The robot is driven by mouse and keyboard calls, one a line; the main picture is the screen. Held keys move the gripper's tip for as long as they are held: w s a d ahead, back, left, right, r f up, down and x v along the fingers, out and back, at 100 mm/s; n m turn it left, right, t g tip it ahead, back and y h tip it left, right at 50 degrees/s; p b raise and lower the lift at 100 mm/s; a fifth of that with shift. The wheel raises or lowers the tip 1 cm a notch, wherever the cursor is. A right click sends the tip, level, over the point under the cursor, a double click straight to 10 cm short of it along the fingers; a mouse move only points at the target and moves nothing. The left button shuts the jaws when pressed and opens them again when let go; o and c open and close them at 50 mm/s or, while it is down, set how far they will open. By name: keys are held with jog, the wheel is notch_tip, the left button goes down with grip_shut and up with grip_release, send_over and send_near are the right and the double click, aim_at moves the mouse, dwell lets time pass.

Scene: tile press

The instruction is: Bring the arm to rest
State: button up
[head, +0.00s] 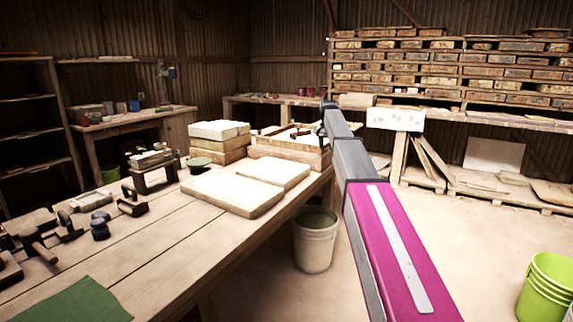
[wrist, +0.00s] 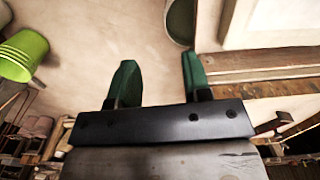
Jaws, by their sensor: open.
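My arm (head: 385,230) reaches out from the lower right in the head view, past the right edge of the workbench (head: 150,255). In the wrist view my gripper (wrist: 160,75) shows two green fingertips standing apart with nothing between them. Below them in that view is the pale floor. In the head view the arm's end is near the wooden crate (head: 262,150) at the bench's far end, and the fingers cannot be made out there.
Pale slabs (head: 225,195) and hand tools lie on the bench. A white bucket (head: 314,240) stands on the floor beside it. Shelves of tiles (head: 440,65) line the back wall. Open floor lies right of my arm.

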jog(key=s+f+n, duration=0.2)
jog(key=s+f, duration=2)
jog(key=f, duration=0.1)
jog(key=s+f+n, duration=0.1)
jog(key=s+f, duration=0.5)
jog(key=s, duration=0.7)
jog(key=s+f+n, duration=0.2)
jog(key=s+f, duration=0.5)
jog(key=s, duration=0.6)
jog(key=shift+f, duration=0.3)
jog(key=shift+w, duration=0.1)
